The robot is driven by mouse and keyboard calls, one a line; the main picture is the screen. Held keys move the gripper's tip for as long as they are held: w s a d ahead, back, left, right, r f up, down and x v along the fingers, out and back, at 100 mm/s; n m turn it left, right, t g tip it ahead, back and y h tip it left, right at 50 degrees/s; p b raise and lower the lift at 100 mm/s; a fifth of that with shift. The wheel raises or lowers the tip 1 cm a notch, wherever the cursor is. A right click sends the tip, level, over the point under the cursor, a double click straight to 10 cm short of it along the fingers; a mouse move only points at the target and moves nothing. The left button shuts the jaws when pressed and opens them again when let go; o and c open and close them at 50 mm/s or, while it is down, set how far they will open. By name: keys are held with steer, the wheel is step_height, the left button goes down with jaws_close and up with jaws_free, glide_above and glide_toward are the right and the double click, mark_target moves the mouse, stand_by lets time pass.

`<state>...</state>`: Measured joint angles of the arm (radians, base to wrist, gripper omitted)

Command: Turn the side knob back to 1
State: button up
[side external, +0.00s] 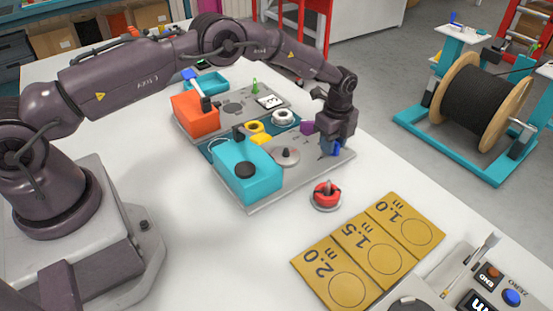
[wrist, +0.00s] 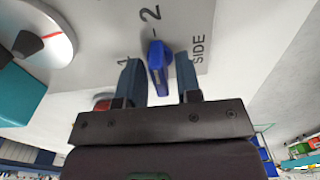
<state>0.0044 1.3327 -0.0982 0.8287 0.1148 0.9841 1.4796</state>
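The side knob (wrist: 158,62) is a blue lever-shaped knob on a grey panel (wrist: 100,20) marked "1", "2" and "SIDE". In the wrist view its long axis runs nearly up and down the picture, with its upper end near the tick by "2". I cannot tell which end is the pointer. My gripper (wrist: 160,75) has one finger on each side of the knob, with narrow gaps visible, so it looks open around it. In the side external view my gripper (side external: 330,146) is low at the panel's right corner, partly hiding the blue knob (side external: 337,149).
A teal box (side external: 247,172) with a black knob and a grey dial (side external: 286,156) stand on the panel left of my gripper. Yellow length cards (side external: 345,270) lie nearer the camera. White table is clear at front left.

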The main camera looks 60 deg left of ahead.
jaws_close()
steer(key=n, duration=0.3)
steer(key=shift+n, duration=0.4)
steer(key=n, duration=0.4)
steer(key=shift+n, duration=0.4)
steer(key=n, duration=0.3)
steer(key=shift+n, duration=1)
steer(key=n, duration=0.4)
steer(key=shift+n, duration=0.4)
steer(key=shift+o, duration=0.5)
jaws_free()
